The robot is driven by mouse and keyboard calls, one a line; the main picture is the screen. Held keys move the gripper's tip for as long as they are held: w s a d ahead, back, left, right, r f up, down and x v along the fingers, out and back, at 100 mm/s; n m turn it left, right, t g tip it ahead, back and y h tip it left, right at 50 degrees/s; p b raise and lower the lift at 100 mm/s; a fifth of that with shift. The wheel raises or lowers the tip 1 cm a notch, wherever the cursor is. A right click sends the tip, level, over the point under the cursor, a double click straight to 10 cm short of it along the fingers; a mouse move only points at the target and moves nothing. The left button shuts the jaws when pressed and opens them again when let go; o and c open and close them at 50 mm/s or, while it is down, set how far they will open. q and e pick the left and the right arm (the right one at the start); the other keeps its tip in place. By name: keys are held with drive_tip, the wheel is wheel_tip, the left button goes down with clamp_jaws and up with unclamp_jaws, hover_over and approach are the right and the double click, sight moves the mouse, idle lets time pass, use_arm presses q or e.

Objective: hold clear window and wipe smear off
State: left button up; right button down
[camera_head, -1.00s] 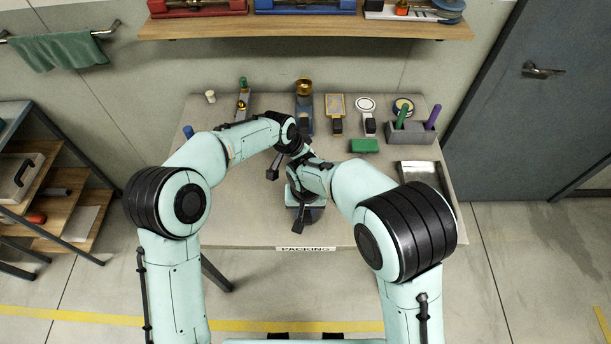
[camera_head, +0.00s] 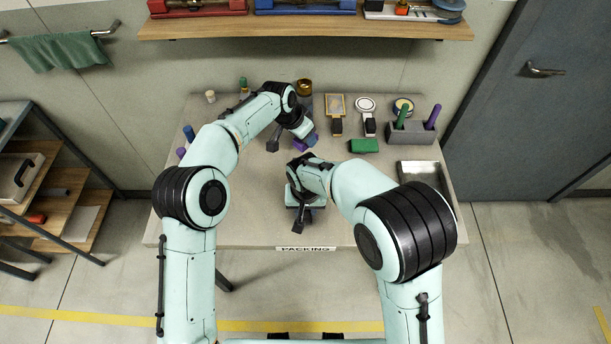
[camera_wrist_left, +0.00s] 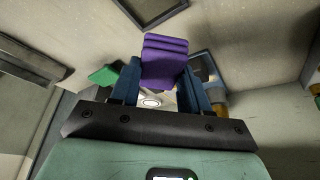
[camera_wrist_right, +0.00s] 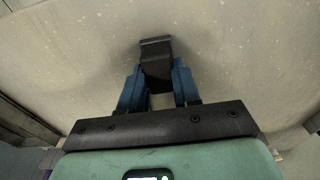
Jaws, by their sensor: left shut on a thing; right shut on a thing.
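My left gripper (camera_head: 307,135) is shut on a purple ribbed pad (camera_wrist_left: 165,62). The pad sits between its blue fingers in the left wrist view, and a bit of purple shows under the gripper in the head view. This gripper is over the back middle of the table. My right gripper (camera_head: 303,198) is over the table's front middle, shut on a small black piece (camera_wrist_right: 156,60), seen above the bare table top. I cannot make out a clear pane beyond that piece, nor any smear. My wrists hide most of both held things in the head view.
On the table (camera_head: 240,225) stand a yellow framed plate (camera_head: 335,106), a white disc with a black handle (camera_head: 366,106), a green block (camera_head: 364,146), a grey holder (camera_head: 412,132) with green and purple handles, and a metal tray (camera_head: 419,172). The front left is clear.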

drive_tip(key=shift+s+d+f, duration=0.1)
drive_tip(key=shift+s+f, duration=0.15)
drive_tip(key=shift+f, duration=0.05)
drive_tip(key=c, duration=0.7)
unclamp_jaws()
drive_tip(key=shift+w, duration=0.1)
drive_tip(key=shift+c, duration=0.2)
drive_tip(key=shift+w+r, duration=0.1)
drive_tip(key=shift+r, duration=0.05)
drive_tip(key=shift+r, duration=0.1)
drive_tip(key=shift+r, duration=0.25)
wheel_tip(320, 180, up, 11)
drive_tip(key=s, duration=0.1)
drive_tip(key=shift+s+r, duration=0.1)
